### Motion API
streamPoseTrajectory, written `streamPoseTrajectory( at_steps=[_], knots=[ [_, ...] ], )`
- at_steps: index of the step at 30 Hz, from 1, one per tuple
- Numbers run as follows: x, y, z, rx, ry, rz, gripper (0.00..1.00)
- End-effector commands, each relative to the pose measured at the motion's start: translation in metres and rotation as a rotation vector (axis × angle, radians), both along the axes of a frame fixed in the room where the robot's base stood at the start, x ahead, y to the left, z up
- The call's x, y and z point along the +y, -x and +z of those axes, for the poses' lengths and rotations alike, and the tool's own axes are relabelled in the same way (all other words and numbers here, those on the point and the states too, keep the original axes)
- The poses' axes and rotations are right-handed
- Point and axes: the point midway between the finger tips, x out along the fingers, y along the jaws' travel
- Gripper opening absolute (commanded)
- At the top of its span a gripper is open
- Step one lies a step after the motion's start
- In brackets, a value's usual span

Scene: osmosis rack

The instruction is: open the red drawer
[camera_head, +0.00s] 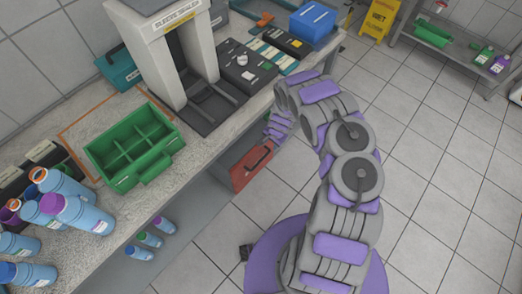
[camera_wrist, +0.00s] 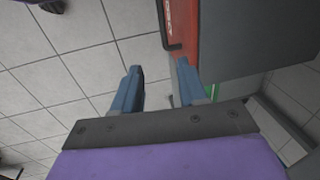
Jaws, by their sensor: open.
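The red drawer (camera_head: 252,166) sits under the workbench top, with a dark bar handle (camera_head: 261,157) on its front. I cannot tell whether it is shut or slightly out. My gripper (camera_head: 277,128) is close to the drawer's far end in the head view, its fingers partly hidden by the wrist. In the wrist view, the red front (camera_wrist: 190,28) and the black handle (camera_wrist: 167,28) show at the top. My gripper (camera_wrist: 156,75) is open there, its blue fingers apart with floor tiles seen between them. The handle lies ahead of the fingertips, nearer the right finger, and is not grasped.
The bench holds a green divided crate (camera_head: 135,150), blue bottles (camera_head: 85,212), a grey sealer machine (camera_head: 170,45) and a blue box (camera_head: 312,20). A yellow wet-floor sign (camera_head: 379,20) and a metal shelf (camera_head: 450,50) stand behind. Tiled floor right of my arm is clear.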

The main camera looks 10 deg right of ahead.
Motion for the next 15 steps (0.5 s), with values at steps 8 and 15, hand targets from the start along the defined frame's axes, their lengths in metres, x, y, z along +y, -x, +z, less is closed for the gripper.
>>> streamPoseTrajectory(
  at_steps=[8,15],
  knots=[
    [0.006,-0.001,-0.021,-0.007,-0.025,-0.026,0.42],
    [0.015,-0.005,-0.058,-0.004,-0.022,-0.023,0.42]
  ],
)
